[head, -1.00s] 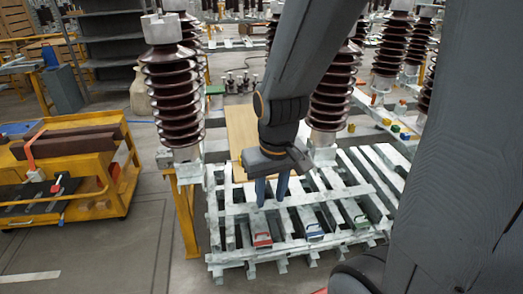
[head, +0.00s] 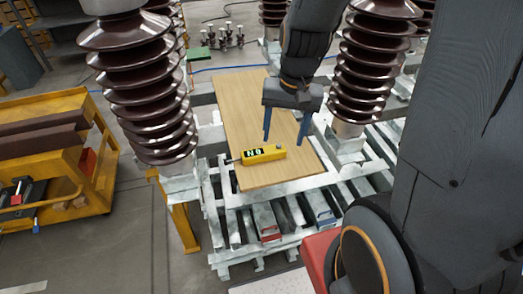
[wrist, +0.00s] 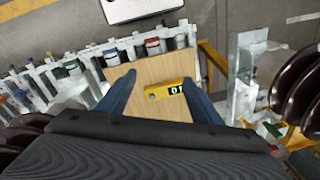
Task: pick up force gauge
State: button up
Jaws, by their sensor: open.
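The force gauge is a small yellow box with a dark display and a thin rod at one end. It lies on a wooden board (head: 240,112) in the head view, near the board's front edge. The force gauge (head: 263,154) is below and slightly left of my gripper (head: 284,142) in that picture. My gripper has two blue fingers, spread apart and empty. In the wrist view the force gauge (wrist: 165,90) shows between the finger lines of my gripper (wrist: 158,78), closer to the right finger. I cannot tell the exact height of the fingers above it.
Brown ribbed insulator columns (head: 150,85) and (head: 372,70) stand left and right of the board. A slatted pale metal frame (head: 240,222) lies in front, with red and blue clamps. A yellow cart (head: 75,165) stands at left, with open floor before it.

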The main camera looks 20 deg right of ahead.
aim_at(268, 150)
jog(key=w+d+f+m+y, duration=0.1)
jog(key=w+f+m, duration=0.3)
jog(key=w+f+m+y, duration=0.1)
jog(key=w+f+m, duration=0.2)
jog(key=w+m, duration=0.1)
jog(key=w+d+f+m+y+b, duration=0.1)
jog(key=w+f+m, duration=0.3)
jog(key=m, duration=0.1)
jog(key=shift+w+d+f+g+y, duration=0.3)
jog(key=shift+f, duration=0.05)
jog(key=shift+w+a+f+m, duration=0.2)
jog(key=shift+f+m, duration=0.1)
jog(key=shift+f, duration=0.35)
jog(key=shift+d+p+x, duration=0.2)
jog(key=shift+p+x, duration=0.9)
jog(key=shift+x, duration=2.25)
jog(key=shift+f, duration=0.1)
jog(key=shift+c, duration=0.4)
grip_shut()
